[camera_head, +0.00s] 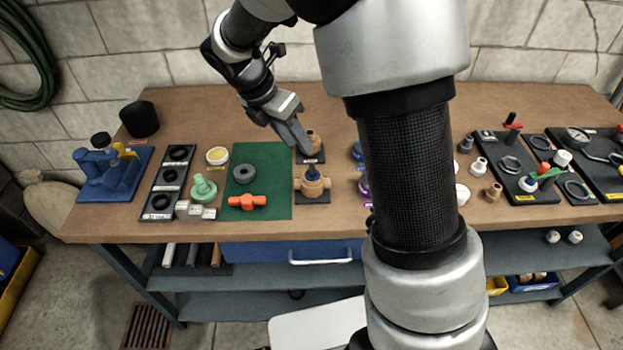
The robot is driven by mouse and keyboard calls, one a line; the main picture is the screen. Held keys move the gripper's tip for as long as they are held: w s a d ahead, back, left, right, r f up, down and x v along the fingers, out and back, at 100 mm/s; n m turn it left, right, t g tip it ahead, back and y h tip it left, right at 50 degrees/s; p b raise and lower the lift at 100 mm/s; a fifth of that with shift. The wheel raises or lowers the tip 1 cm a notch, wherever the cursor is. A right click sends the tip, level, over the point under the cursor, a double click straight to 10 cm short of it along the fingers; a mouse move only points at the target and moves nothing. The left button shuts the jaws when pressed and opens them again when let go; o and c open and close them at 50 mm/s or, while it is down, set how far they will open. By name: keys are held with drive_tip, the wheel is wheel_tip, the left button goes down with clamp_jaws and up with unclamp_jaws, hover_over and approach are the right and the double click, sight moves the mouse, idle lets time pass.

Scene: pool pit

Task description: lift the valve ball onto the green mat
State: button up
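The green mat (270,207) lies flat on the wooden workbench, left of centre. A dark grey ring (244,174) and an orange T-shaped handle (247,202) lie on it. Right of the mat, a tan valve body (313,186) with a blue centre sits on a dark plate. Behind it a tan fitting (314,139) stands on another dark plate. My gripper (306,150) points down at this rear fitting, partly covering it; contact cannot be told. Its finger opening cannot be made out. I cannot pick out the valve ball for certain.
A green knobbed part (203,189) and pale blocks stand left of the mat. A black three-ring holder (168,181) and a blue fixture (112,172) are farther left. Fittings and black boards (517,170) fill the right. The bench's back left is mostly clear.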

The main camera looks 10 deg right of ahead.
sight(310, 162)
drive_tip(key=b+x, duration=0.1)
drive_tip(key=x, duration=0.7)
drive_tip(key=shift+s+f, duration=0.15)
clamp_jaws()
